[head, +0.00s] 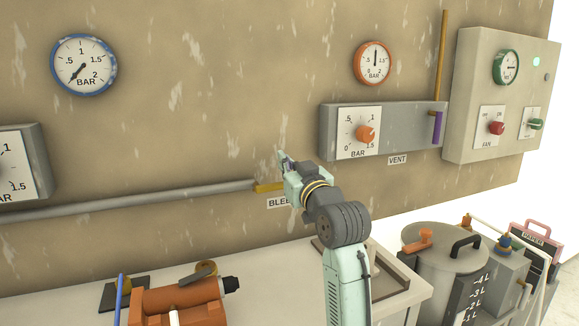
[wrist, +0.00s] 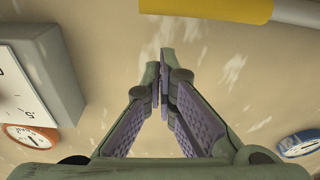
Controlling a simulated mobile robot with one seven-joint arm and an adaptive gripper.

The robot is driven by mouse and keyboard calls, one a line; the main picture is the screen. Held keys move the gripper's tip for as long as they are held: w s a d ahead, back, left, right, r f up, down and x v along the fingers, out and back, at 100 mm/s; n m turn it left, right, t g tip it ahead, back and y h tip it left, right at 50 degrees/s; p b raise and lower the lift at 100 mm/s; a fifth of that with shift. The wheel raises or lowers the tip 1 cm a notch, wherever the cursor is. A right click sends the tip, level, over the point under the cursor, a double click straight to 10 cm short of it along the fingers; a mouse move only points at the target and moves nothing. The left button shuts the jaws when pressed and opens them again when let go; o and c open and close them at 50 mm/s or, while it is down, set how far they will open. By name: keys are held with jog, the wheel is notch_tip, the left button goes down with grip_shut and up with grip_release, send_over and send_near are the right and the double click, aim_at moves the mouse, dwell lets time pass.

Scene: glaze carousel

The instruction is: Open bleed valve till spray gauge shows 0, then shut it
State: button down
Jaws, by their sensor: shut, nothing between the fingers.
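The yellow bleed valve handle (head: 268,187) lies in line with the grey wall pipe, above a partly hidden label reading "BLEE" (head: 279,202). It also shows at the top edge of the wrist view (wrist: 205,10). My gripper (head: 283,158) is shut and empty, just above and in front of the handle, apart from it; its fingertips (wrist: 161,80) meet in the wrist view. No gauge is readably labelled spray. The blue-rimmed gauge (head: 83,65) has its needle pointing lower left, near the low end. The orange-rimmed gauge (head: 374,62) has its needle pointing about straight up.
A grey box with an orange knob (head: 366,133) and a purple handle (head: 437,127) above a "VENT" label is at right. Beyond is a panel with a green-rimmed gauge (head: 506,67). Below stand an orange pump-like unit (head: 178,300) and a lidded pot (head: 446,250).

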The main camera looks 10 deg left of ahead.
jog(key=r+b+v, duration=0.1)
jog(key=b+v, duration=0.2)
jog(key=v, duration=0.6)
jog(key=shift+s+d, duration=0.2)
jog(key=shift+s, duration=0.25)
jog(key=shift+f, duration=0.15)
